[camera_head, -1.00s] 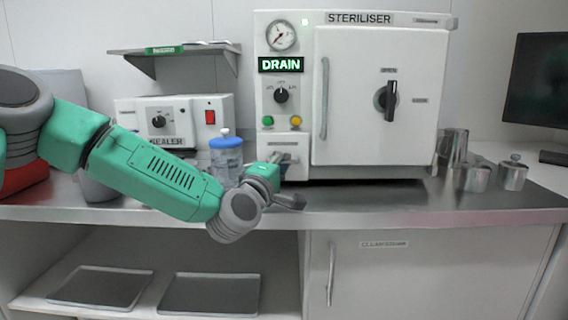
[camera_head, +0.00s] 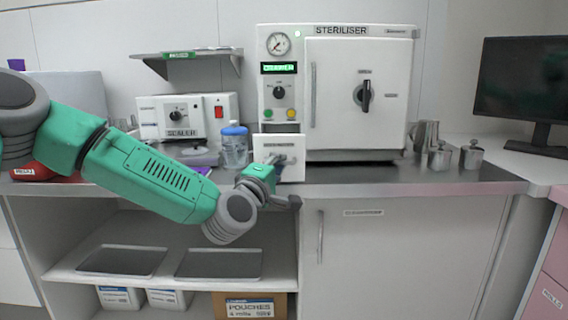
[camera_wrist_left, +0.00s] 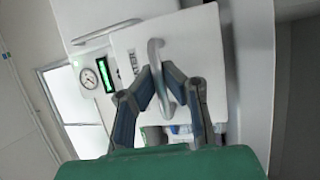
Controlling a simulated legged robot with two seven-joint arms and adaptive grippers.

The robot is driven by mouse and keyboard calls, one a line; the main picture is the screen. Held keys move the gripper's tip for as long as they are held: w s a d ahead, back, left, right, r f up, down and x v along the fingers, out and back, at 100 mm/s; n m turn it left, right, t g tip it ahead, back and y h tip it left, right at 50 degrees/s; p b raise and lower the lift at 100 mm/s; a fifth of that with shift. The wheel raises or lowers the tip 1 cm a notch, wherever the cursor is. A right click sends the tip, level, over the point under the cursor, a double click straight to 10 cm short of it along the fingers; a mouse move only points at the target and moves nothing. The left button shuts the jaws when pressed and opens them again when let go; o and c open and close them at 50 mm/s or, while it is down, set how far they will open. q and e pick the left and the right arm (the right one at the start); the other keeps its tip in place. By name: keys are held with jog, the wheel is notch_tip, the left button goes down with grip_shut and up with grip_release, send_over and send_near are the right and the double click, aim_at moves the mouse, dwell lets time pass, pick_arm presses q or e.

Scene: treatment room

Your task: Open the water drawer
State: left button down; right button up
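The water drawer (camera_head: 292,171) is at the lower left of the white steriliser (camera_head: 358,105). Its white front panel stands out from the steriliser body, so the drawer is part open. My left gripper (camera_head: 274,161) is at the drawer front. In the left wrist view, its two fingers (camera_wrist_left: 160,72) close around the curved grey handle (camera_wrist_left: 154,50) on the drawer front (camera_wrist_left: 127,44). The drawer's inside is not clearly seen. My right gripper is in neither current view.
A blue-capped bottle (camera_head: 234,150) stands just left of the drawer, close to my left forearm. The sealer (camera_head: 187,114) is further left. Metal canisters (camera_head: 441,156) stand right of the steriliser. The counter's front edge (camera_head: 400,189) runs below the drawer.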

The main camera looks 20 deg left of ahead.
pick_arm(q)
jog(key=shift+w+a+f, duration=0.2)
jog(key=shift+a+f, duration=0.05)
jog(key=shift+a, duration=0.25)
jog(key=c, duration=1.7)
grip_release()
jog(key=shift+a, duration=0.1)
jog(key=shift+o, duration=0.3)
jog(key=shift+a, duration=0.1)
pick_arm(e)
jog(key=shift+w+a+r, duration=0.15)
jog(key=shift+a+r, duration=0.05)
jog(key=shift+a, duration=0.25)
pick_arm(q)
jog(key=shift+s, duration=0.1)
jog(key=shift+s+d, duration=0.2)
jog(key=shift+d, duration=0.05)
jog(key=s+a+f, duration=0.1)
jog(key=s+f, duration=0.1)
jog(key=s, duration=0.9)
jog(key=shift+a, duration=0.4)
pick_arm(e)
jog(key=shift+d, duration=0.25)
pick_arm(q)
jog(key=shift+s, duration=0.1)
pick_arm(e)
jog(key=shift+f, duration=0.1)
